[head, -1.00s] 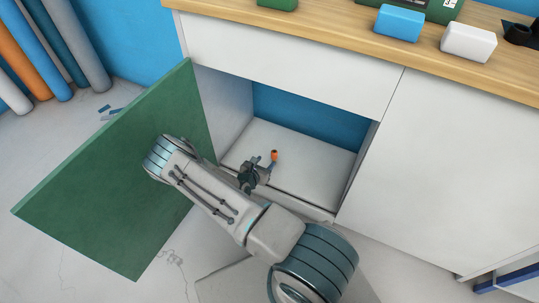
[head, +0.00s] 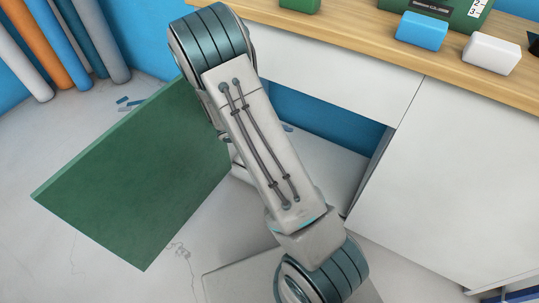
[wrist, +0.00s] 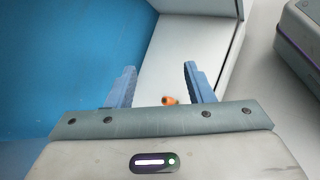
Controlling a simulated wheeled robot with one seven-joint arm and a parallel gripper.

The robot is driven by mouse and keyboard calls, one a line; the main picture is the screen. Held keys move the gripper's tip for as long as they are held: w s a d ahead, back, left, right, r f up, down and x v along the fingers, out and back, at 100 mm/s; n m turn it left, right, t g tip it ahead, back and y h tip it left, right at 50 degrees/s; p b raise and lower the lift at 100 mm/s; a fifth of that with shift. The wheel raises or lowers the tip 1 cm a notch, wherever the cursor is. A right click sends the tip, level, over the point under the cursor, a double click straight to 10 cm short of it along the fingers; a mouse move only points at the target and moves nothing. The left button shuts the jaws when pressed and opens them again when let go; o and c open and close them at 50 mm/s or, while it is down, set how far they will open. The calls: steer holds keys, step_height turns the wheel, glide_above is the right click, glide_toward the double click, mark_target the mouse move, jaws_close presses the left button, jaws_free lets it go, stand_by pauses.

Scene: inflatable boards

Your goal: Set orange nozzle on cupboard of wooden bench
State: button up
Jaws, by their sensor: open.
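The orange nozzle (wrist: 169,100) lies on the white floor of the cupboard (wrist: 172,62) in the wrist view, small and apart from the fingers. My gripper (wrist: 160,67) is open, its two blue fingers spread and empty, with the nozzle showing between them, nearer the right finger. In the head view, my arm covers much of the open cupboard (head: 340,165) under the wooden bench (head: 365,50), hiding the nozzle and most of my gripper.
The green cupboard door (head: 130,180) stands wide open at the left. A white front panel (head: 440,180) is right of the opening. A blue box (head: 422,32) and a white box (head: 491,53) sit on the benchtop. Several rolls (head: 60,45) lean at the back left.

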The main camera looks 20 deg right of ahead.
steer(key=s+a+r+m+y, duration=0.5)
steer(key=s+a+r, duration=0.1)
steer(key=s+r, duration=0.3)
steer(key=s+a+r+m+t+y, duration=0.1)
steer(key=s+a+r+m+y, duration=0.4)
steer(key=s+r, duration=0.4)
steer(key=shift+a+r+y, duration=0.4)
steer(key=shift+a+r, duration=0.15)
steer(key=shift+a, duration=0.15)
steer(key=shift+c, duration=0.3)
steer(key=shift+c, duration=1)
steer(key=shift+d+m, duration=0.2)
steer(key=shift+m, duration=0.1)
